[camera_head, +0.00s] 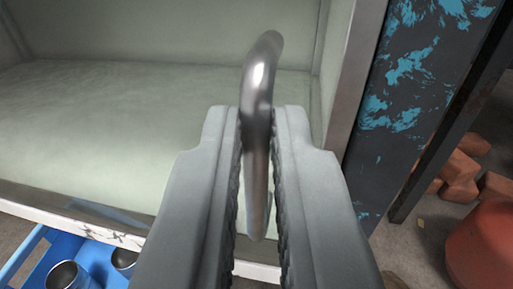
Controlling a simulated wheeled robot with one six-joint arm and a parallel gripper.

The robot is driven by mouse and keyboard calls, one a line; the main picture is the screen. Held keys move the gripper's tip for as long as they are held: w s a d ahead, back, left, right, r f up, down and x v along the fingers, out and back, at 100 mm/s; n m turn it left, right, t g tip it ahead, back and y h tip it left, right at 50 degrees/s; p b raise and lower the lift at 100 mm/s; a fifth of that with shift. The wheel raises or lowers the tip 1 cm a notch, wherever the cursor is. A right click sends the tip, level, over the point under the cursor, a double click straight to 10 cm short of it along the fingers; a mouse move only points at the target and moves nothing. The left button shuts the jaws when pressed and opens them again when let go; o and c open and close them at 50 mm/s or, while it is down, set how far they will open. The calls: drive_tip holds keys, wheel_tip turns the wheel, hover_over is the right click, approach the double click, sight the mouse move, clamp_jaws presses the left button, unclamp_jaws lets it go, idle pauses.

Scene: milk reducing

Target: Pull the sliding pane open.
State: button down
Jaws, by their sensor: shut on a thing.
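A curved grey metal handle (263,70) stands upright in the middle of the camera view. My gripper (260,135) is shut on the handle, with one ribbed finger on each side of its bar. The handle's bent top rises above the fingertips, and its lower end shows between the fingers. The sliding pane appears to be clear glass; I cannot make out its edges or tell how far open it is. A pale greenish cabinet interior (130,120) shows behind the handle. My fingers hide part of the cabinet's lower front.
A grey frame post (352,75) and a dark panel with chipped blue paint (415,75) stand right. A worn white sill (75,222) runs along the bottom. A blue crate (28,262) with metal cups is below left. Bricks (460,170) and a red rounded object (485,245) are at right.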

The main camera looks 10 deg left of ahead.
drive_tip(key=a, duration=3.7)
drive_tip(key=shift+a, duration=0.2)
drive_tip(key=c, duration=1.5)
unclamp_jaws()
drive_tip(key=shift+s, duration=0.15)
drive_tip(key=s+d, duration=0.3)
drive_tip(key=s, duration=1.3)
drive_tip(key=shift+s+d, duration=0.2)
drive_tip(key=shift+s, duration=0.2)
